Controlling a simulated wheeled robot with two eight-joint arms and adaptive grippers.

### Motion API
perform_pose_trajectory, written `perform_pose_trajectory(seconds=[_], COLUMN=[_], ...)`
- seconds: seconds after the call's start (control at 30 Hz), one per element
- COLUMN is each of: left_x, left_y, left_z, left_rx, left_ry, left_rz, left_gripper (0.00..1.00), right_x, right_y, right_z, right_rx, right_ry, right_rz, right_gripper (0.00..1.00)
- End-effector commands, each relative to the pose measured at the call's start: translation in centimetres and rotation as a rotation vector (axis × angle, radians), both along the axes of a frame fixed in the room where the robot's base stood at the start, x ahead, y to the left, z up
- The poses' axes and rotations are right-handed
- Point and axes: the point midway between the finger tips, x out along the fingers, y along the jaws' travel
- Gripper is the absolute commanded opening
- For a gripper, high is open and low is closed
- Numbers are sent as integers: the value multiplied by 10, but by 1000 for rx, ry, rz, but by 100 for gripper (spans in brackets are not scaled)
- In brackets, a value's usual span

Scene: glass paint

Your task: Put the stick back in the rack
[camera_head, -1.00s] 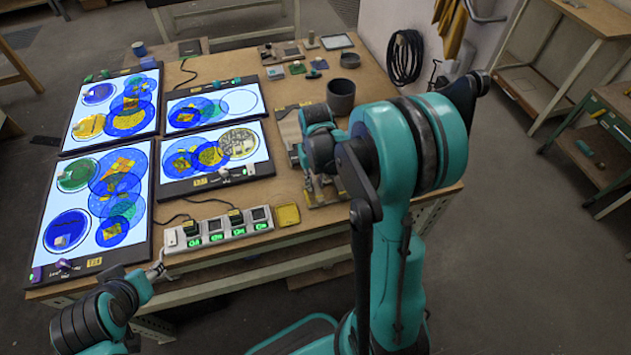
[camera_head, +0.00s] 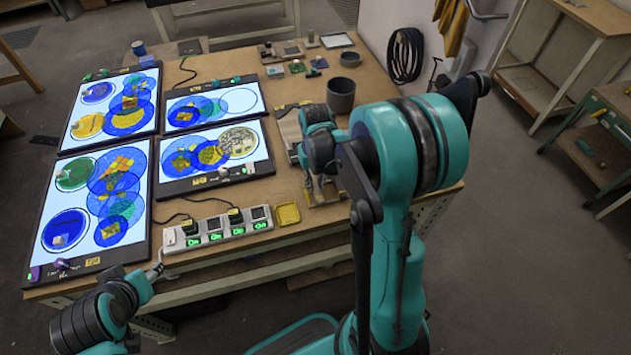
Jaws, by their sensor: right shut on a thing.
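My right arm crosses the right side of the workbench. Its gripper (camera_head: 325,188) is low over the bench near the front right edge, partly hidden behind my own arm. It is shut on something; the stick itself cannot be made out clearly. A pale flat holder (camera_head: 290,127), possibly the rack, lies just behind and left of that gripper, partly covered by the arm. Whether the held thing touches it cannot be told. My left arm is low at the bottom left, in front of the bench corner; its gripper (camera_head: 157,270) is too small to read.
Lit panels (camera_head: 130,111) with blue and yellow discs fill the bench's left half. A power strip (camera_head: 216,228) and a yellow tray (camera_head: 288,214) lie along the front edge. A dark cup (camera_head: 341,96) stands behind my right arm. Bare wood shows in the middle.

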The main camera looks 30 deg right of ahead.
Motion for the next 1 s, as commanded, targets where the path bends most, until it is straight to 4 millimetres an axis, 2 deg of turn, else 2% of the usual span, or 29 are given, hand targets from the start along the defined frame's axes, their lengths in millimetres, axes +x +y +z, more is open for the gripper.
perform_pose_trajectory(seconds=[0.47, 0.5, 0.57, 0.87, 1.0], left_x=[0, 0, 0, 0, 0], left_y=[0, 0, 0, 0, 0], left_z=[-5, -5, -5, -5, -5], left_rx=[0, 0, 0, 0, 0], left_ry=[0, 0, 0, 0, 0], left_rz=[0, 0, 0, 0, 0], left_gripper=[46, 46, 46, 46, 46], right_x=[0, 0, 0, 0, 0], right_y=[0, 0, 0, 0, 0], right_z=[-5, -5, -5, -4, 8], right_rx=[0, 0, 0, 0, 0], right_ry=[0, 0, 0, 0, 0], right_rz=[0, 0, 0, 0, 0], right_gripper=[0, 29, 42, 42, 42])
